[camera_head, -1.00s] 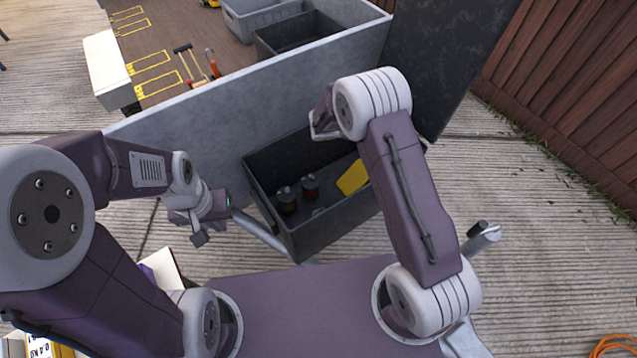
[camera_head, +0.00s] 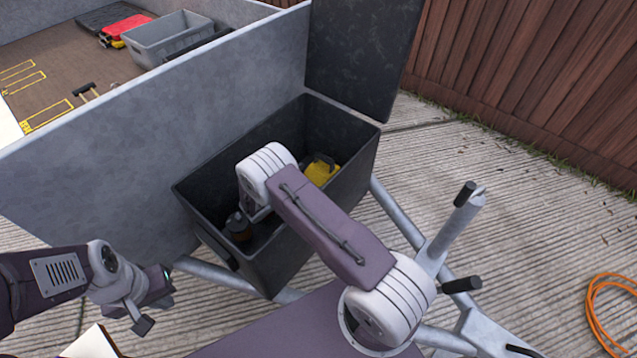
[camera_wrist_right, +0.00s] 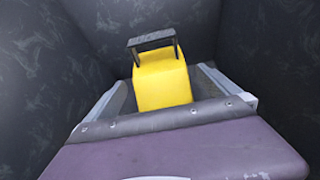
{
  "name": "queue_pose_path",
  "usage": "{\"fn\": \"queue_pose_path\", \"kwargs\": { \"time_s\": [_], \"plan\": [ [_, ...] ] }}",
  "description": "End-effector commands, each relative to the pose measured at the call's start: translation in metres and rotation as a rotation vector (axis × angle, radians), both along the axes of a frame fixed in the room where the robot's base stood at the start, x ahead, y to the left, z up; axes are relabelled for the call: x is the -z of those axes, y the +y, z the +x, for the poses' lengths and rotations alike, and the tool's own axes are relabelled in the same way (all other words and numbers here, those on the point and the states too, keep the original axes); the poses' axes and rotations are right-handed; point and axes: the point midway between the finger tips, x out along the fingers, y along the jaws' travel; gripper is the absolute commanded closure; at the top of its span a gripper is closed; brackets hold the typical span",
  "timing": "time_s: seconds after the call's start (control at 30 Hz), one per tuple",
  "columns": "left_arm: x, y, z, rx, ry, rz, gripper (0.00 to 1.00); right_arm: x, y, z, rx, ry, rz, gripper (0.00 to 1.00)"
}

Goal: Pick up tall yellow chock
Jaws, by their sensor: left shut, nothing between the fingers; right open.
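The yellow chock (camera_head: 321,168) is in the dark grey box (camera_head: 334,188), toward its far right end, partly covered by my right arm in the head view. The right wrist view shows the chock (camera_wrist_right: 162,82) with a dark handle on top. My right gripper (camera_wrist_right: 160,92) is open, its fingers on either side of the chock in that view. I cannot tell whether they touch it. In the head view the right gripper is hidden behind its arm, inside the box. My left gripper (camera_head: 150,304) is shut and empty, outside the box at the lower left.
The box walls stand close around my right gripper, and its dark lid (camera_head: 362,50) is raised. A dark canister (camera_head: 238,228) is in the box's near left part. A grey trailer wall (camera_head: 150,110) runs behind the box.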

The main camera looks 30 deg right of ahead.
Motion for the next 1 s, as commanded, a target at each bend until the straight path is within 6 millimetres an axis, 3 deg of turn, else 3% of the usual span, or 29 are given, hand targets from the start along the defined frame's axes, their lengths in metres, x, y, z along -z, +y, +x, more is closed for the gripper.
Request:
{"fn": "queue_pose_path", "kwargs": {
  "time_s": [0.03,0.2,0.47,0.8,1.0],
  "plan": [
    [0.009,0.0,0.0,0.0,0.0,0.0,1.0,0.01,-0.009,0.003,0.006,0.0,0.001,0.0],
    [0.016,0.0,0.0,0.0,0.0,0.0,1.0,0.018,-0.032,0.013,0.004,0.0,0.0,0.0],
    [0.015,0.0,0.0,0.0,0.0,0.0,1.0,0.018,-0.036,0.016,0.001,0.0,0.0,0.0],
    [0.015,0.0,0.0,0.0,0.0,0.0,1.0,0.018,-0.036,0.015,0.002,0.001,0.0,0.91],
    [0.015,0.0,0.0,0.0,0.0,0.0,1.0,0.016,-0.036,0.016,0.002,-0.002,-0.001,0.91]
  ]
}}
